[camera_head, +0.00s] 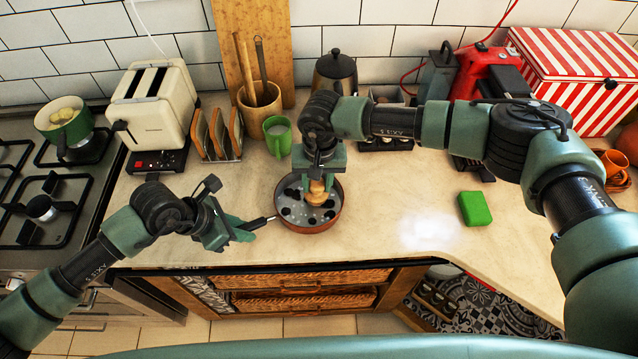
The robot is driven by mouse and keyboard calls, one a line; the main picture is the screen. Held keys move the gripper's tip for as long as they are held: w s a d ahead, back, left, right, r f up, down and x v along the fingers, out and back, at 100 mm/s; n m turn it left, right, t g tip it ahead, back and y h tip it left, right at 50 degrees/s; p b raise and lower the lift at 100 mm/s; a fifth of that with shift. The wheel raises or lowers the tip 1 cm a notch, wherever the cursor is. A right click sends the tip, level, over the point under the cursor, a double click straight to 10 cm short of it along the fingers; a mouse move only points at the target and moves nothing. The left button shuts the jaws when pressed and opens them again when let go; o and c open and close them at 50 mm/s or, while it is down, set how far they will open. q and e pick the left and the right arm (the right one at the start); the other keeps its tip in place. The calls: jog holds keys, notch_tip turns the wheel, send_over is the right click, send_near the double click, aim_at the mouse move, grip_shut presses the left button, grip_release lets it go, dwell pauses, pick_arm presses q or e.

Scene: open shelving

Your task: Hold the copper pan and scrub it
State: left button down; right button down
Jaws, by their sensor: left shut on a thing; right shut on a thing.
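The copper pan (307,226) sits on the counter near its front edge, with dark spots and pale patches on its inside. Its dark handle points left. My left gripper (243,229) is shut on the pan's handle (262,221), left of the pan. My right gripper (318,181) reaches down over the pan and is shut on a tan, wooden-looking scrubber (317,194). The scrubber is inside the pan's rim; its lower end is hard to make out, so I cannot tell if it touches the bottom.
A green sponge-like block (474,208) lies to the right. Behind the pan stand a green mug (277,136), a toast rack (218,135), a toaster (152,105) and a dark kettle (335,72). A stove (48,190) is at left.

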aim_at(303, 215)
jog(key=shift+w+a+f, duration=0.15)
jog(key=shift+w+a, duration=0.45)
jog(key=shift+a, duration=0.35)
jog(key=shift+s+a, duration=0.25)
jog(key=shift+a, duration=0.3)
jog(key=shift+s+a, duration=0.2)
jog(key=shift+a, duration=0.35)
jog(key=shift+r, duration=0.2)
pick_arm(q)
jog(key=shift+w, duration=0.1)
pick_arm(e)
jog(key=shift+s, duration=0.15)
jog(key=shift+s+a+f, duration=0.1)
jog(key=shift+s+a, duration=0.05)
jog(key=shift+s, duration=0.35)
jog(key=shift+s+a+f, duration=0.1)
jog(key=shift+s+a, duration=0.05)
jog(key=shift+s, duration=0.3)
jog(key=shift+s+d+r, duration=0.1)
jog(key=shift+s+d, duration=0.1)
jog(key=shift+s, duration=0.4)
jog(key=shift+s+d, duration=0.2)
jog(key=shift+s, duration=0.4)
jog(key=shift+d, duration=0.2)
